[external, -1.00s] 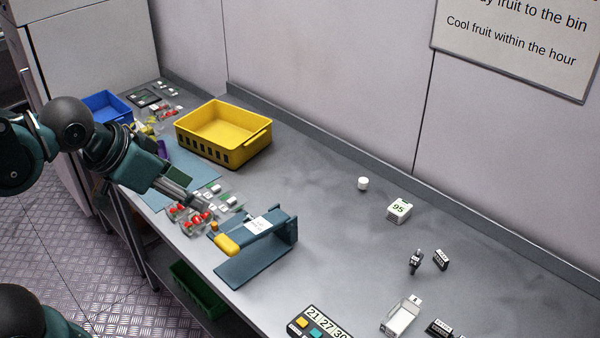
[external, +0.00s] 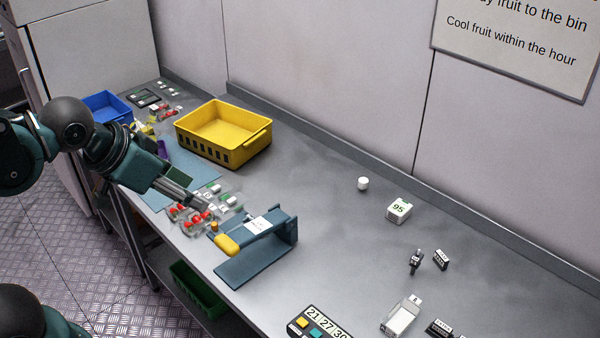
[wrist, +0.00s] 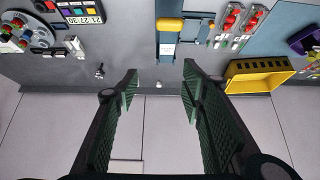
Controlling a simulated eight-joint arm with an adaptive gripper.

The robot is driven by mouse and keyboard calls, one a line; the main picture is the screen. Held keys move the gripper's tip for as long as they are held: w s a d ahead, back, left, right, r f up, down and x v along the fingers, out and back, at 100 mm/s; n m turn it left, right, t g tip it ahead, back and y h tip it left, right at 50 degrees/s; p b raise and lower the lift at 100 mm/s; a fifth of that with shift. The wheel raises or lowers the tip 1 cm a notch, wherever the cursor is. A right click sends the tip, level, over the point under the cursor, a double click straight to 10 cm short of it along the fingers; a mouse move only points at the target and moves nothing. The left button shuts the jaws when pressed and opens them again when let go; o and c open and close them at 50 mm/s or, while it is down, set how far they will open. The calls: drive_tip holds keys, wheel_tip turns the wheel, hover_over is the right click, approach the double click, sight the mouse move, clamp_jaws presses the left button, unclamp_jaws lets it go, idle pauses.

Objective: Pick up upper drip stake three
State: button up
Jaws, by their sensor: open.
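I cannot make out a drip stake marked three in either view. A small dark upright item (external: 416,260) stands on the right half of the bench; it also shows in the wrist view (wrist: 100,71), but it is too small to identify. My gripper (wrist: 160,78) is open and empty in the wrist view, its two green ribbed fingers wide apart. In the external view my gripper (external: 200,203) is above the bench near clear packs with red berries (external: 190,217), left of the blue stand with a yellow handle (external: 255,265).
A yellow crate (external: 262,150) stands against the back, with a blue bin (external: 107,106) at far left.

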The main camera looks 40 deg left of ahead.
drive_tip(key=shift+w, duration=0.1)
drive_tip(key=w+d+r+m+g, duration=0.1)
drive_tip(key=w+d+r+m, duration=0.1)
drive_tip(key=w, duration=0.4)
drive_tip(key=w+d+r+m+g, duration=0.1)
drive_tip(key=w+d+r+m, duration=0.15)
drive_tip(key=w, duration=0.35)
drive_tip(key=m+g+p, duration=0.1)
drive_tip(key=m+g, duration=0.4)
drive_tip(key=m, duration=0.7)
hover_over(414, 253)
drive_tip(key=f, duration=2.5)
drive_tip(key=shift+s+a, duration=0.1)
drive_tip(key=shift+a, duration=0.25)
drive_tip(key=shift+d+f, duration=0.35)
drive_tip(key=shift+f, duration=0.2)
drive_tip(key=shift+f, duration=1.3)
